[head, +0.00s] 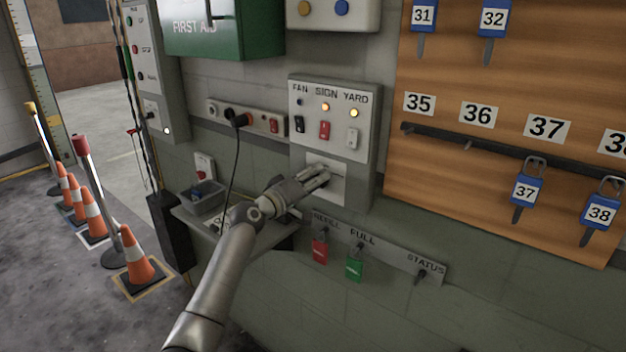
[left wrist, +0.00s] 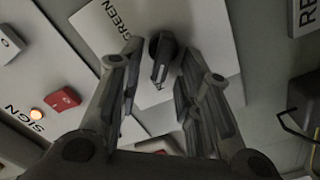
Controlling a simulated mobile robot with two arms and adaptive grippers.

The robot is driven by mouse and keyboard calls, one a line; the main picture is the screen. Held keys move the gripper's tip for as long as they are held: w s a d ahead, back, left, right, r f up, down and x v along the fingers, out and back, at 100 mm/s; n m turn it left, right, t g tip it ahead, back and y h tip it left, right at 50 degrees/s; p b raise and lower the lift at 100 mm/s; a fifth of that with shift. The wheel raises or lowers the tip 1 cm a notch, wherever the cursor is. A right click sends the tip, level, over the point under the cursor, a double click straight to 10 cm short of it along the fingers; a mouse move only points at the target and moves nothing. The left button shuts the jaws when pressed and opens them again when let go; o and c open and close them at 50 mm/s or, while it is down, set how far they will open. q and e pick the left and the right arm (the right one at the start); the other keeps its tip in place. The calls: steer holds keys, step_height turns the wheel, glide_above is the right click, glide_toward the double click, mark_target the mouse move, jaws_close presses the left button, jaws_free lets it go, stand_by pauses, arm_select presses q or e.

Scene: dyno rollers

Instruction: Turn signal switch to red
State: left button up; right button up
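The signal switch is a dark knob (left wrist: 163,52) on a white plate, and its narrow end points down in the left wrist view. The word GREEN (left wrist: 117,19) is printed on the plate at upper left. My left gripper (left wrist: 160,55) is open, with one finger on each side of the knob and no clear grip on it. In the head view my left gripper (head: 326,177) is at the white plate (head: 338,196) below the FAN, SIGN, YARD panel, and hides the knob. A cut-off label starting with RE (left wrist: 306,20) shows at the right edge. My right gripper is not in view.
The FAN, SIGN, YARD panel (head: 335,142) with lit lamps and rocker switches is just above. A shelf with a grey bin (head: 203,197) is to the left. Red (head: 320,251) and green (head: 355,269) tags hang below. A wooden padlock board (head: 450,170) is at right.

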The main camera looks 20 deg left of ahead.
arm_select(q)
steer(key=shift+s, duration=0.1)
steer(key=v, duration=1.1)
steer(key=shift+s+a, duration=0.15)
steer(key=shift+s, duration=0.25)
step_height(320, 180, down, 24)
steer(key=s+a+g+y+b, duration=0.1)
steer(key=s+g+y, duration=0.1)
steer(key=g+y, duration=0.15)
steer(key=s+f+g, duration=0.1)
steer(key=s+f, duration=0.3)
steer(key=f, duration=0.4)
steer(key=s+f+m+g+y+b, duration=0.1)
steer(key=s+f+g, duration=0.15)
steer(key=f, duration=0.45)
steer(key=s+f+g, duration=0.1)
steer(key=s+f, duration=0.3)
steer(key=f, duration=0.4)
steer(key=s+d+f+m+g+y+b, duration=0.1)
steer(key=s+d+f+m+g, duration=0.15)
steer(key=s+f, duration=1.1)
steer(key=s+d+f+m+g+y+b, duration=0.1)
steer(key=s+f+m+g, duration=0.15)
steer(key=s+f, duration=1.1)
steer(key=s+d+m+g, duration=0.2)
steer(key=s+g, duration=0.1)
steer(key=s, duration=1.7)
steer(key=shift+f+m, duration=0.3)
